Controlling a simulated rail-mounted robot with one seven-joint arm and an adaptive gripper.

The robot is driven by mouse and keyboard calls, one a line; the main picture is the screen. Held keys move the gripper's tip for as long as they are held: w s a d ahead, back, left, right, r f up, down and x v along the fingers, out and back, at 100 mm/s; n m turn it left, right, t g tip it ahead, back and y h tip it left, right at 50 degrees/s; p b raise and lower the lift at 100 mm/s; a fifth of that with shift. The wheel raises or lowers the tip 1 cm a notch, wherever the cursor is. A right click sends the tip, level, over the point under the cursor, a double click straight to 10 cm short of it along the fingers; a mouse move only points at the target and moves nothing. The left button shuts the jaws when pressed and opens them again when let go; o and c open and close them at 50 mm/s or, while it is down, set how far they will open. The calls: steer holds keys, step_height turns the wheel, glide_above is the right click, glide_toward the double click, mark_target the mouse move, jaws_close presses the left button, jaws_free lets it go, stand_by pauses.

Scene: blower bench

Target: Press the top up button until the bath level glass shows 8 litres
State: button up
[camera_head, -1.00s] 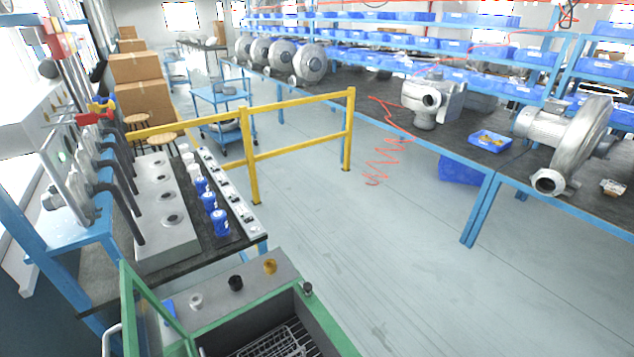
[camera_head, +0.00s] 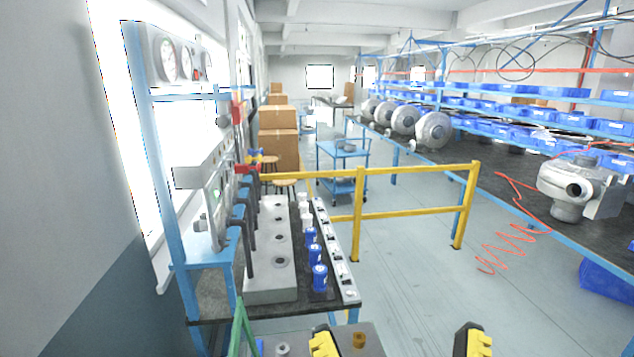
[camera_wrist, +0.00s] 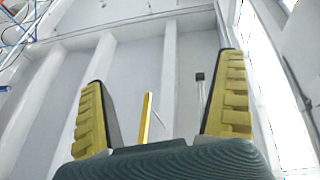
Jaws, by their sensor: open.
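My gripper (camera_head: 399,343) shows at the bottom edge of the head view, its two yellow-and-black fingers wide apart with nothing between them. The wrist view shows the same open fingers (camera_wrist: 163,72) against the ceiling. Behind the fingers is a strip of the bath unit's grey top (camera_head: 310,343), with a silver knob (camera_head: 282,349) and a brass knob (camera_head: 359,340). Part of its green frame (camera_head: 241,326) stands to the left. The rest of the unit is below the picture. I cannot make out the top up button or the bath level glass.
A bench (camera_head: 190,304) with a grey block, blue-and-white bottles and lever handles stands beyond the unit. A yellow rail (camera_head: 415,216) borders the open floor (camera_head: 420,285). Blowers (camera_head: 434,130) and blue bins line the right. Gauges (camera_head: 167,58) are on the left shelf.

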step_height(320, 180, up, 12)
steer(key=p, duration=0.9)
steer(key=shift+f, duration=0.2)
jaws_close()
stand_by(0.5)
